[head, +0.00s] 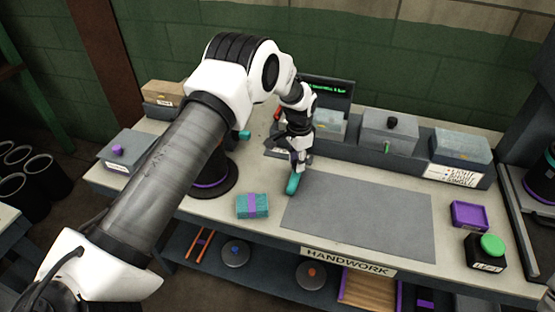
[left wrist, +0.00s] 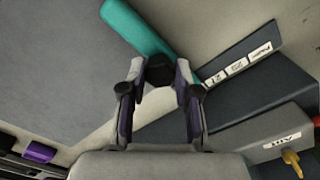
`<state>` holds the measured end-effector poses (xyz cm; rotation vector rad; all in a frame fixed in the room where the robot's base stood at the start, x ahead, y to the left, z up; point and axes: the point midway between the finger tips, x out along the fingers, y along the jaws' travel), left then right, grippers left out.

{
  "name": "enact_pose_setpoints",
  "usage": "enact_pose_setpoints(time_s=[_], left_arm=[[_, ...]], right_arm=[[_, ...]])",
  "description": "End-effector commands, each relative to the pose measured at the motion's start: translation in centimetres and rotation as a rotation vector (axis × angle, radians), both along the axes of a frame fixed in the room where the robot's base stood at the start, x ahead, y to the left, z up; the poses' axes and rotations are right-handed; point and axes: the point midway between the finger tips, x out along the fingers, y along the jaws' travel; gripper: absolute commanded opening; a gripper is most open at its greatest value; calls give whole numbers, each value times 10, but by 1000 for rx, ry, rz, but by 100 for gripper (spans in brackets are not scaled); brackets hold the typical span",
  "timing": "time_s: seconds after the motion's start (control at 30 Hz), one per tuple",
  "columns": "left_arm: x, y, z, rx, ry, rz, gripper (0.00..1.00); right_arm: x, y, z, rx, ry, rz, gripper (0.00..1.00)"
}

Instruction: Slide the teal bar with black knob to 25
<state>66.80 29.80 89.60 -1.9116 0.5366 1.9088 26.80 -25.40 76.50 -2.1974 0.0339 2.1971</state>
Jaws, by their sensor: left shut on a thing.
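The teal bar (head: 292,185) lies on the bench at the left edge of the grey mat, below my left gripper (head: 299,165). In the left wrist view the teal bar (left wrist: 138,28) runs from the top left towards the black knob (left wrist: 159,71). My left gripper (left wrist: 158,85) is shut on the black knob, with a finger on each side of it. A row of white labels (left wrist: 236,67) sits on a dark grey block beside the knob; its markings are too small to read surely. My right gripper is not in view.
A teal block with a purple band (head: 252,206) stands left of the grey mat (head: 370,217). Grey boxes (head: 389,131) line the back, near a dark screen (head: 329,92). A purple tray (head: 469,215) and a green button (head: 492,246) are at the right. The mat is clear.

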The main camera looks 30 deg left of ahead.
Motion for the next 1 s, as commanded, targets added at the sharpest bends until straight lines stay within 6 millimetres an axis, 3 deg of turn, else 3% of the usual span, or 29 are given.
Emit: enact_pose_setpoints(time_s=[0.1, 0.37, 0.4, 0.43, 0.47, 0.77, 0.87, 1.0], left_arm=[[1, -10, -2, 0, 4, -1, 0], [1, -10, -2, -1, 4, 0, 0], [1, -10, -2, -1, 4, 0, 42], [1, -10, -2, 0, 5, 0, 53], [1, -10, -2, -1, 4, 0, 57], [1, -9, 1, 0, 1, 0, 57], [2, -9, 11, 0, 1, 0, 57], [3, -10, 41, 0, -1, -1, 57]], right_arm=[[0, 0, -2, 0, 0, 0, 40], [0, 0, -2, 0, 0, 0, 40], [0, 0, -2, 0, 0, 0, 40], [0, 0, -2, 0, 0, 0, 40], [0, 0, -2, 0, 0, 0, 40], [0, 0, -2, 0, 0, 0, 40], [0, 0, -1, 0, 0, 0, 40], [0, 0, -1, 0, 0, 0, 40]])
